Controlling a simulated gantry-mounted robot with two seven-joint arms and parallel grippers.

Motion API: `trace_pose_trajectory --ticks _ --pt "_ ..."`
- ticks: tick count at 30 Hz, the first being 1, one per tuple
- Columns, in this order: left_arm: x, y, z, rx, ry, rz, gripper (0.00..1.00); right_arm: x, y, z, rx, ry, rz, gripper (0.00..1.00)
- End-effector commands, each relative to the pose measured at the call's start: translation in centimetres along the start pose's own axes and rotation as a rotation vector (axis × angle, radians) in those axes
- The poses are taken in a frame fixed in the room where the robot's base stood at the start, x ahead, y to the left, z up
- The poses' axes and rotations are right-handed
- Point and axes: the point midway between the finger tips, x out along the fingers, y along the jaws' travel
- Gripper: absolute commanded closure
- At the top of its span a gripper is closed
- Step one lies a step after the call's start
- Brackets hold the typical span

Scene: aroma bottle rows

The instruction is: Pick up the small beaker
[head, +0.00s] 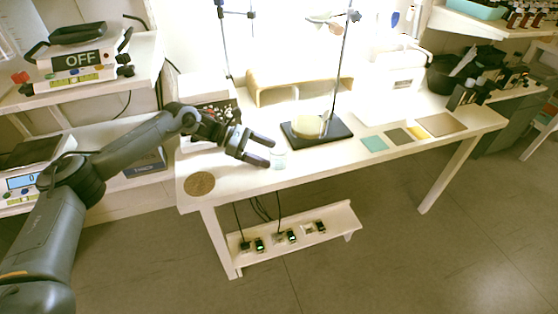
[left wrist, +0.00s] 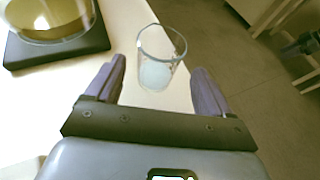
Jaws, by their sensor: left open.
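The small beaker (head: 278,158) is a clear glass with a pale bluish content, upright on the white table (head: 300,180) near its front edge. It also shows in the left wrist view (left wrist: 160,62), just beyond and between my fingertips. My left gripper (head: 266,151) is open and empty, with its fingers pointing at the beaker. In the left wrist view the left gripper (left wrist: 158,85) has one finger on each side of the beaker's line, and the beaker stands mostly ahead of the tips.
A black stand base (head: 338,131) with a larger yellowish vessel (head: 306,126) stands close behind the beaker. A round cork mat (head: 199,184) lies at the table's left front corner. Flat coloured squares (head: 374,144) lie to the right. The table's front edge is near.

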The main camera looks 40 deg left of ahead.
Motion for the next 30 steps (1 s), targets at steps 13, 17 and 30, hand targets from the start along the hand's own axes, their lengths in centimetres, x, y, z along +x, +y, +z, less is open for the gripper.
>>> trace_pose_trajectory --ticks 13,17,30 --pt "4.5 0.3 -0.9 0.0 -0.002 -0.001 0.18 2.6 -0.2 0.5 0.006 0.006 -0.004 0.57" --pt "5.2 0.4 -0.7 0.0 0.0 0.0 0.18 2.8 -0.2 0.6 0.006 0.006 -0.004 0.57" --pt "5.2 0.3 -0.6 -0.001 0.0 0.0 0.55 2.7 0.0 0.6 -0.004 0.005 0.004 0.57"
